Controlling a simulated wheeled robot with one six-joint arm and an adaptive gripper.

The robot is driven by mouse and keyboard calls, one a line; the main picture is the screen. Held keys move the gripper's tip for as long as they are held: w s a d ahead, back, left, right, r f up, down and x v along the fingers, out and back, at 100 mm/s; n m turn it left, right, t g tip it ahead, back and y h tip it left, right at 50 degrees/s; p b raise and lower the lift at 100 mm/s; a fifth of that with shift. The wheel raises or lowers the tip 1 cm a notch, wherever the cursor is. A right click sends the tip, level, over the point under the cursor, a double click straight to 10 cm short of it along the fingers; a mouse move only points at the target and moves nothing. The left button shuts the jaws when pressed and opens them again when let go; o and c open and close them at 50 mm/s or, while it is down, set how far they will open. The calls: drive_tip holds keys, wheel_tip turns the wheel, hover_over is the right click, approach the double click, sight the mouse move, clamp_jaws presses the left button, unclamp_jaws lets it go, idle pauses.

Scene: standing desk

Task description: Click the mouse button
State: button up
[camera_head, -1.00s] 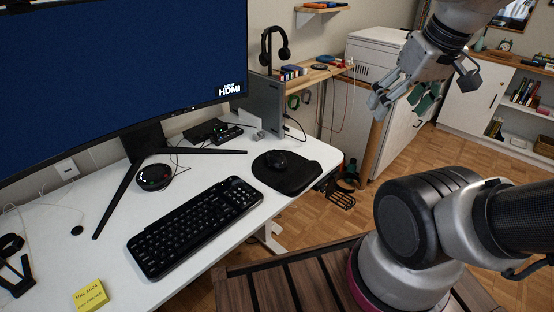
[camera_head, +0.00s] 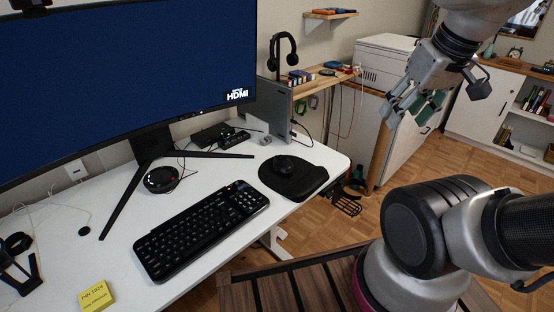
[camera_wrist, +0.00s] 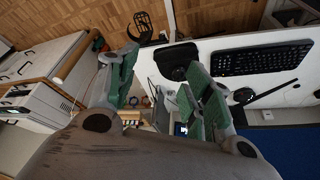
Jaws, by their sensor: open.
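The black mouse (camera_head: 283,164) rests on a black mouse pad (camera_head: 300,181) at the right end of the white desk. My gripper (camera_head: 396,108) is open and empty in the head view. It is raised in the air to the right of the mouse and apart from it. In the wrist view my gripper's fingers (camera_wrist: 160,92) stand spread, with green inner pads. The mouse pad (camera_wrist: 176,60) shows behind the right finger there; the mouse itself is too dark to make out clearly.
A keyboard (camera_head: 200,228) lies left of the pad, and a large monitor (camera_head: 120,75) stands behind it. A yellow note block (camera_head: 96,296) lies at the front left. White desk surface (camera_head: 215,275) is bare in front.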

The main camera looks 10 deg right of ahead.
clamp_jaws()
idle(1.2)
